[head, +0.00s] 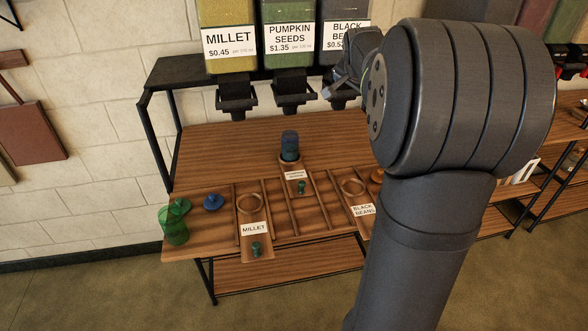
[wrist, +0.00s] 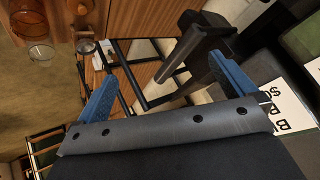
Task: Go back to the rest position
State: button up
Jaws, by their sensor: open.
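My gripper (wrist: 150,72) shows in the wrist view as two blue fingers spread wide apart, with nothing held between them. A black dispenser part (wrist: 195,48) stands beyond the fingers, closer to the right one; I cannot tell whether they touch.
The millet dispenser (head: 229,40) hangs at the left. A green jar (head: 174,228), a green lid (head: 179,206) and a blue lid (head: 213,202) are on the left of the wooden table (head: 215,145). Orange clear jars (wrist: 30,25) show in the wrist view. My arm hides the table's right side.

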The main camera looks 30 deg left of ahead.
jog(key=w+d+n+h, duration=0.1)
jog(key=w+d+n, duration=0.2)
jog(key=d, duration=0.3)
jog(key=s+a+f+n+g+y, duration=0.15)
jog(key=s+a+f+n, duration=0.25)
jog(key=s+a+f, duration=0.4)
jog(key=s+a+f+n+g, duration=0.35)
jog(key=a+f, duration=0.25)
jog(key=a, duration=0.4)
jog(key=shift+n, duration=0.25)
jog(key=x, duration=1)
jog(key=shift+w, duration=0.15)
jog(key=shift+d, duration=0.1)
jog(key=v, duration=1)
jog(key=shift+f, duration=0.2)
